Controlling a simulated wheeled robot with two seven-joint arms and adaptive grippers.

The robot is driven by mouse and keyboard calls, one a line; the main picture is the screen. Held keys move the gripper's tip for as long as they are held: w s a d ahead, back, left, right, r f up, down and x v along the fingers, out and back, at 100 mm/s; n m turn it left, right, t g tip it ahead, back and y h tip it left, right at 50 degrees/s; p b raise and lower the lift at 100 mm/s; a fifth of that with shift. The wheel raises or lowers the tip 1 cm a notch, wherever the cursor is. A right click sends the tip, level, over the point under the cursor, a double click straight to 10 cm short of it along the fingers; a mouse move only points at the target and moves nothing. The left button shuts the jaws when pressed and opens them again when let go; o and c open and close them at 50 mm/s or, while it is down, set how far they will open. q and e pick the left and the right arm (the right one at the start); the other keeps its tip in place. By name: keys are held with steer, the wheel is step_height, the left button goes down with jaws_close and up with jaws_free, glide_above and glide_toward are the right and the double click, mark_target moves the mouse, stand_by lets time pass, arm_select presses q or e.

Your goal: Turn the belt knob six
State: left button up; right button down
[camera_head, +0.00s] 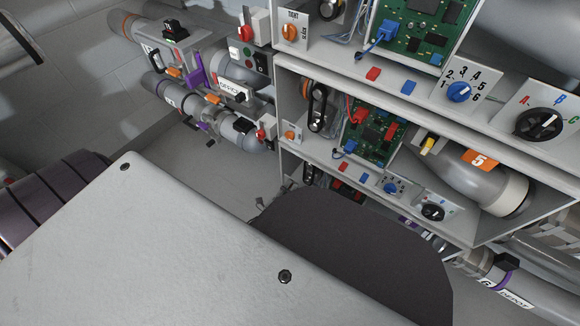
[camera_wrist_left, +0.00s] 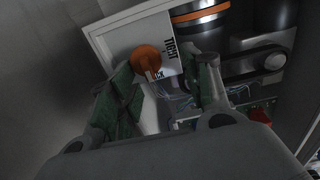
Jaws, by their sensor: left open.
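My left gripper (camera_wrist_left: 157,66) is open, with a green-padded finger on either side. The orange belt knob (camera_wrist_left: 147,58) shows ahead between the fingertips, nearer the left one in the left wrist view. I cannot tell whether a finger touches it. The knob sits on a white panel with the word TIGHT to its right. In the head view, only a small part of my left gripper (camera_head: 270,194) shows at the left end of the lowest shelf, and this knob is hidden there. My right gripper is not in view.
Upper shelves carry similar orange knobs (camera_head: 291,32), green circuit boards (camera_head: 368,134) and dials (camera_head: 538,125). An orange label 5 (camera_head: 480,158) marks the middle unit. Grey tubes with valves (camera_head: 215,123) stand left of the shelves. The left wrist view shows a black belt (camera_wrist_left: 245,63) beside the panel.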

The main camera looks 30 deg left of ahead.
arm_select(q)
steer(key=shift+o, duration=0.9)
steer(key=shift+w+r, duration=0.25)
steer(key=shift+r, duration=1.35)
steer(key=shift+c, duration=0.4)
steer(key=o, duration=0.7)
step_height(320, 180, up, 2)
steer(key=shift+r, duration=0.65)
steer(key=shift+s+r, duration=0.15)
steer(key=shift+r, duration=0.35)
steer(key=c, duration=0.4)
steer(key=shift+s+r, duration=0.1)
steer(key=shift+r, duration=0.05)
steer(key=c, duration=0.4)
steer(key=shift+r, duration=0.5)
